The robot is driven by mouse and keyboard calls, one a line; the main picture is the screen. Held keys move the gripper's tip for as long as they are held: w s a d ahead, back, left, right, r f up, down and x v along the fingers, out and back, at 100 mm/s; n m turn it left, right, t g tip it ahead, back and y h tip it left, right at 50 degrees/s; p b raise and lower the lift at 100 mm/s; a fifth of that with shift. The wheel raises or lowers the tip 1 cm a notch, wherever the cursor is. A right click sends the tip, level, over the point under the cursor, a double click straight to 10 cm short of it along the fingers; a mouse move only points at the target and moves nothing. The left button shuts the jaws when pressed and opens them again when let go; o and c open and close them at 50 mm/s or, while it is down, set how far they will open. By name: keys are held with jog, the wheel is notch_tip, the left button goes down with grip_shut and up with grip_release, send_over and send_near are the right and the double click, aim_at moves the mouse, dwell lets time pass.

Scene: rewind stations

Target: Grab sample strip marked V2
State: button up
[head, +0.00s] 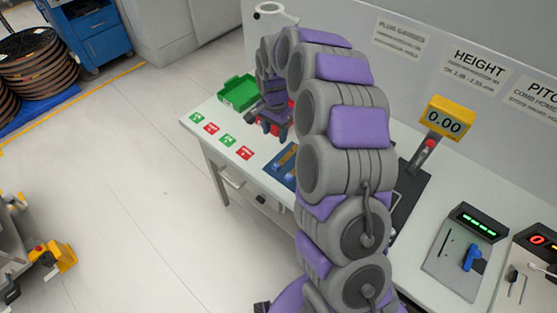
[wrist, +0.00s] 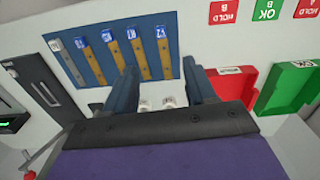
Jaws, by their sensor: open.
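Several narrow strips with small labelled ends lie side by side on a blue mat (wrist: 178,35) in the wrist view. The rightmost strip (wrist: 166,58) is yellow-brown with a blue-and-white label that looks like an upside-down V2, though it is small and blurred. My gripper (wrist: 159,68) is open and empty. In the wrist view the rightmost strip lies between its two dark blue fingertips, and the left fingertip overlaps the neighbouring strip (wrist: 139,55). I cannot tell the height of the fingers above the mat. In the head view my gripper (head: 274,120) is over the bench, and my arm hides part of the mat (head: 276,166).
A red tray (wrist: 232,84) and a green tray (wrist: 287,88) sit right of my gripper in the wrist view. Red and green HOLD and OK cards (wrist: 267,12) lie beyond. A dark gauge plate (wrist: 38,75) is at left. The bench front edge (head: 215,150) faces open floor.

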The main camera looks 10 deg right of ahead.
jog(key=b, duration=0.3)
send_over(276, 165)
notch_tip(276, 165, down, 13)
jog(key=shift+s+a+r, duration=0.1)
jog(key=shift+s+r, duration=0.05)
jog(key=shift+r, duration=0.05)
notch_tip(276, 165, down, 5)
jog(key=shift+f+b, duration=0.1)
jog(key=shift+b, duration=0.55)
grip_shut()
